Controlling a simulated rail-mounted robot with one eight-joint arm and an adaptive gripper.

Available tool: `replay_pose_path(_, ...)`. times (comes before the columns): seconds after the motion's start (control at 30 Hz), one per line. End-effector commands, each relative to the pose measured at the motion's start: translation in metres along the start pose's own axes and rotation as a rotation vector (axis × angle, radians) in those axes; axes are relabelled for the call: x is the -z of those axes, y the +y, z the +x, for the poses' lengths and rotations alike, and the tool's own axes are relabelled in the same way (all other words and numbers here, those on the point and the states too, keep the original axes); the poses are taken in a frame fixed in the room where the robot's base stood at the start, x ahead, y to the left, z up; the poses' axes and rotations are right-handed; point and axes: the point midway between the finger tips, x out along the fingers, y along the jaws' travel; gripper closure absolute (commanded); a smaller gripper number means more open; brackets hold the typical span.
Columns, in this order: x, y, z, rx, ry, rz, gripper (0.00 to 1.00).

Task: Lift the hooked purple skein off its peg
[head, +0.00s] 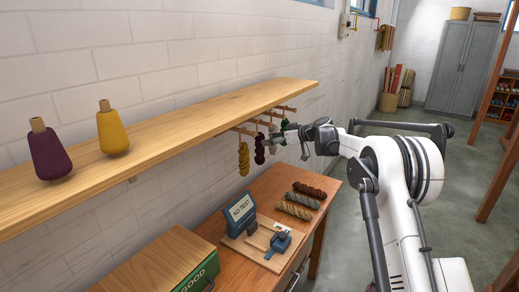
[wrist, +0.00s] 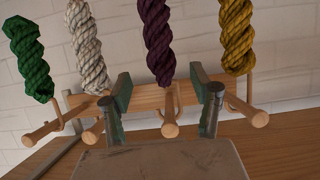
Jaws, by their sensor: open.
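The purple skein (wrist: 157,40) hangs from a wooden peg (wrist: 170,128) near the middle of the wrist view, which seems upside down. In the head view the dark purple skein (head: 259,149) hangs under the shelf. My gripper (wrist: 160,78) is open, one finger on each side of the purple skein's peg end, with no clear contact. In the head view my gripper (head: 286,131) is beside the row of hanging skeins. How the skein sits over its peg is partly unclear.
A yellow skein (wrist: 236,38), a white skein (wrist: 86,45) and a green skein (wrist: 28,58) hang on neighbouring pegs close to my fingers. The wooden shelf (head: 170,122) is above. Below is a bench with several skeins (head: 301,198), a tester (head: 241,210) and a green box (head: 190,270).

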Motion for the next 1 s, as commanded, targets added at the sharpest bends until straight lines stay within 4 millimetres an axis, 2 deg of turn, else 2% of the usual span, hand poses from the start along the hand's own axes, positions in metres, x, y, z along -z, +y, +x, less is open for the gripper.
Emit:
replay_pose_path(0.27,0.0,-0.001,0.019,0.001,-0.001,-0.001,0.41)
replay_pose_path(0.6,-0.003,-0.004,0.06,0.001,-0.001,0.0,0.41)
replay_pose_path(0.97,-0.004,-0.003,0.067,0.0,-0.001,0.0,0.41)
replay_pose_path(1.0,-0.004,-0.003,0.067,0.0,-0.001,0.0,0.45)
